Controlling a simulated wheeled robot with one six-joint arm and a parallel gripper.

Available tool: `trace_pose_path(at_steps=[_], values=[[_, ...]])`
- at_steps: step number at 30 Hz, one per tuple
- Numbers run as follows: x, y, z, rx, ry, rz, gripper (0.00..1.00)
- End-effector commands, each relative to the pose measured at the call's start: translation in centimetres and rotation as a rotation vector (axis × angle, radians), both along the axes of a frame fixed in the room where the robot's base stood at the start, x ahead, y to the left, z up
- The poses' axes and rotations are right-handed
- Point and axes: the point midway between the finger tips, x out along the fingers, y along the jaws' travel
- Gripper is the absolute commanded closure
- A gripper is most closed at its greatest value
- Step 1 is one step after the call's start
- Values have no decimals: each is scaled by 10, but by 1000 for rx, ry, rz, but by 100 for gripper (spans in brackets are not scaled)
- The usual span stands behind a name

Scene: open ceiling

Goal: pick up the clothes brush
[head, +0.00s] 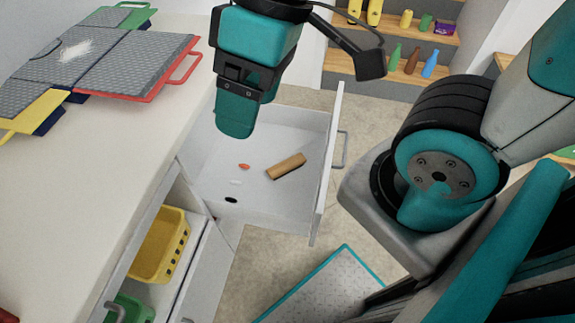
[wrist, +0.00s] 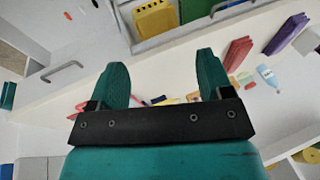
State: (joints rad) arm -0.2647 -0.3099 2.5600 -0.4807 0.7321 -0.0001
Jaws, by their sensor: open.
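A light brown, block-shaped object (head: 287,166), which looks like the clothes brush, lies tilted in the open white drawer (head: 216,195) in the head view. Its bristles cannot be made out. My gripper (head: 236,125) is above the far left part of the drawer, up and to the left of the brush in the picture, and apart from it. In the wrist view my gripper (wrist: 162,80) shows two spread teal fingers with nothing held between them. I cannot make out the brush in the wrist view.
The drawer also holds an orange item (head: 244,167), a white item (head: 236,182) and a black oval item (head: 231,200). A white counter (head: 120,150) borders it on the left. A yellow basket (head: 160,245) sits below. Several small objects lie on a white surface (wrist: 180,75) in the wrist view.

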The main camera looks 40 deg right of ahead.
Motion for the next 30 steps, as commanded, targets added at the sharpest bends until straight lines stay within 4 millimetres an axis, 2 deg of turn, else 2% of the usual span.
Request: trace_pose_path(at_steps=[5,6,7,11,14,20,24,30], values=[[0,0,0,0,0,0,27],[0,0,0,0,0,0,22],[1,0,-2,-1,-1,2,22],[14,-6,-26,-16,-19,26,22],[39,-17,-64,-45,-54,80,22],[102,-56,-158,-133,-131,249,22],[141,-93,-224,-198,-162,377,22],[185,-153,-323,-279,-173,572,22]])
